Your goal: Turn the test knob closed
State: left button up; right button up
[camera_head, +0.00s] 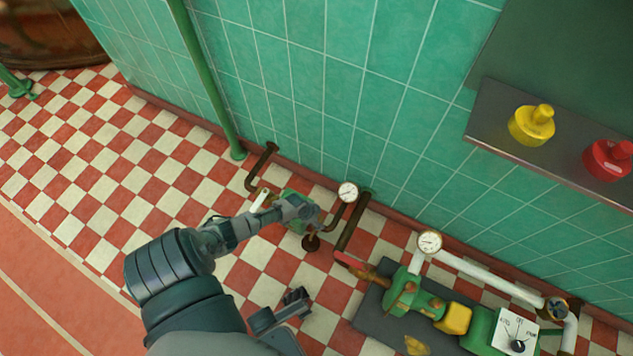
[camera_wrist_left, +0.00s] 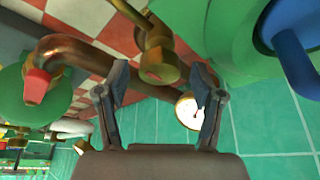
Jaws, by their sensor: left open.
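My left gripper (camera_head: 306,209) reaches in from the left to a small green pipe fitting (camera_head: 291,225) near the foot of the tiled wall. In the left wrist view the two fingers of this gripper (camera_wrist_left: 158,95) are spread apart. A brass fitting with a hex-shaped end (camera_wrist_left: 160,62), possibly the test knob, shows ahead between them; I see no clear contact. A white round gauge (camera_wrist_left: 188,111) shows by the right finger and also in the head view (camera_head: 348,192). My right gripper (camera_head: 293,304) is low in the head view; its jaws are unclear.
A copper pipe with a red end (camera_wrist_left: 38,86) is left in the wrist view, and a blue handle (camera_wrist_left: 292,62) is right. A green pump (camera_head: 412,296), second gauge (camera_head: 429,242) and white switch panel (camera_head: 514,334) stand right. A shelf (camera_head: 490,110) holds yellow and red knobs.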

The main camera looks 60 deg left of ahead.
pick_arm(q)
jog(key=v, duration=1.1)
jog(key=shift+s+r, duration=0.25)
jog(key=shift+r, duration=0.1)
jog(key=shift+a, duration=0.15)
